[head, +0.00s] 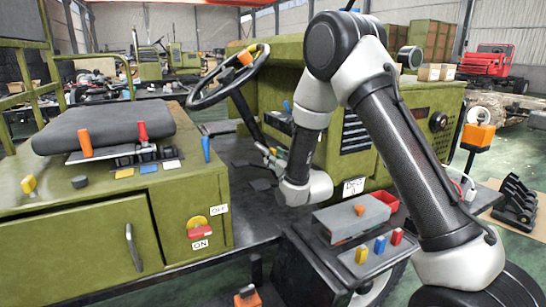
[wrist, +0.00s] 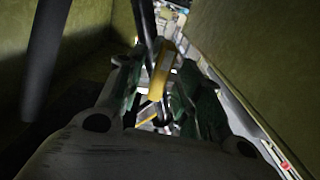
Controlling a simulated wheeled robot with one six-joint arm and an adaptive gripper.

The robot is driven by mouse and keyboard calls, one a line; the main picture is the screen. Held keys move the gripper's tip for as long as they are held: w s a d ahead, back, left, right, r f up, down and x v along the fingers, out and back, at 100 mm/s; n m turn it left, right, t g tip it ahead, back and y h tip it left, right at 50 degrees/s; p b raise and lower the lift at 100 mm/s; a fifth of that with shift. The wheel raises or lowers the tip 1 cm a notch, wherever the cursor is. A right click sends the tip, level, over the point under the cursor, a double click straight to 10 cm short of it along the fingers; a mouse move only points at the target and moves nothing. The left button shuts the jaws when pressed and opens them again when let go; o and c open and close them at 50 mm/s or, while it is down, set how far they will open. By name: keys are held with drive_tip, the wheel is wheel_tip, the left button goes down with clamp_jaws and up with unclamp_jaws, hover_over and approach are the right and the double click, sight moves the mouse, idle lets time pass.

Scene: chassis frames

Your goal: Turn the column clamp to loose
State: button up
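The steering column (head: 246,115) rises at a slant from the dark floor to the black steering wheel (head: 230,78) in the head view. My gripper (head: 269,155) is beside the lower column, partly hidden by my wrist. In the wrist view, my gripper (wrist: 158,88) has its two green-padded fingers apart. A yellow bar (wrist: 162,72), perhaps the column clamp's lever, shows between or just beyond them. I cannot tell whether it touches either finger. A dark rod (wrist: 145,25) runs down behind it. The clamp's setting cannot be read.
A green cabinet (head: 80,250) with a seat (head: 105,127) and several coloured levers stands at left. The green engine housing (head: 420,100) is close behind my arm. A grey box (head: 350,218) and coloured knobs sit at front right. Green walls flank my gripper closely.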

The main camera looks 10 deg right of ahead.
drive_tip(key=shift+w+a, duration=0.2)
drive_tip(key=shift+w, duration=0.5)
clamp_jaws()
